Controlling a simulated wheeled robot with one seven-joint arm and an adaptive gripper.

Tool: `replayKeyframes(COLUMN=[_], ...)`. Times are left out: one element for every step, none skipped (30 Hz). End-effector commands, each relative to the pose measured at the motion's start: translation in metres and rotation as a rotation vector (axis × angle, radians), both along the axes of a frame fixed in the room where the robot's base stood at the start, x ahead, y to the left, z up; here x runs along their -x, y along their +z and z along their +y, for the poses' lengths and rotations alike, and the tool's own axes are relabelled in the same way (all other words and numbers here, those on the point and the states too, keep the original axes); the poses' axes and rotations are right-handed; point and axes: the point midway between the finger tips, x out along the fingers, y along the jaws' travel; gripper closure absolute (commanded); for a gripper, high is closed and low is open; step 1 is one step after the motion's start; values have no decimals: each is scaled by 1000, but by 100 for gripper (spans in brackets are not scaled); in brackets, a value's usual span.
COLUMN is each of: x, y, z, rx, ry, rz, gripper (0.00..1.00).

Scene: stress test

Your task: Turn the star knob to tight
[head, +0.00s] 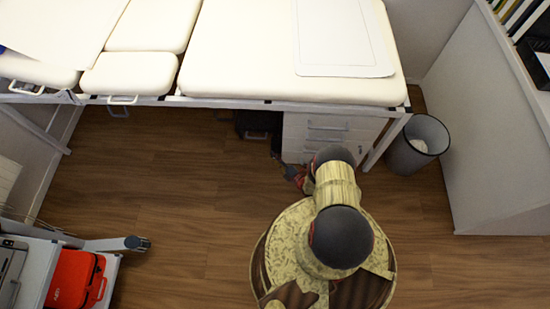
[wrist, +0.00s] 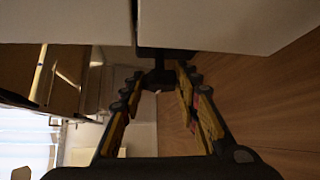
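My gripper (wrist: 160,85) points away from the wrist camera, its two dark and yellow fingers standing apart. A small dark part (wrist: 158,78), seemingly the star knob, sits between the fingertips, below a dark bar under pale panels. Its lobes and any marking for tight are too dark to make out. I cannot tell whether the fingertips press on it or only stand beside it. In the head view my gripper (head: 292,175) is low at the front edge of the cream treatment couch (head: 260,45), by the white drawer unit. The knob is not discernible there.
The white drawer unit (head: 325,133) stands under the couch, right beside my gripper. A grey waste bin (head: 417,145) stands to its right, near a white partition (head: 490,130). A trolley with a red bag (head: 75,280) is at lower left. The wooden floor (head: 180,190) at left is clear.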

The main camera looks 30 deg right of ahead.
Motion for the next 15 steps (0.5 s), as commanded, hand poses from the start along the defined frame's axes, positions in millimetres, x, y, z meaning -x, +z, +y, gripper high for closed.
replayKeyframes(x=[0,0,0,0,0,0,0,0,0,0,0,0,0,0,0], y=[0,0,0,0,0,0,0,0,0,0,0,0,0,0,0], z=[0,0,0,0,0,0,0,0,0,0,0,0,0,0,0], rx=[0,0,0,0,0,0,0,0,0,0,0,0,0,0,0], ry=[0,0,0,0,0,0,0,0,0,0,0,0,0,0,0], rz=[0,0,0,0,-1,-1,-1,-1,-1,-1,-1,-1,-1,-1,-1], gripper=[64,62,60,58,57,54,53,52,52,52,52,52,52,52,52])
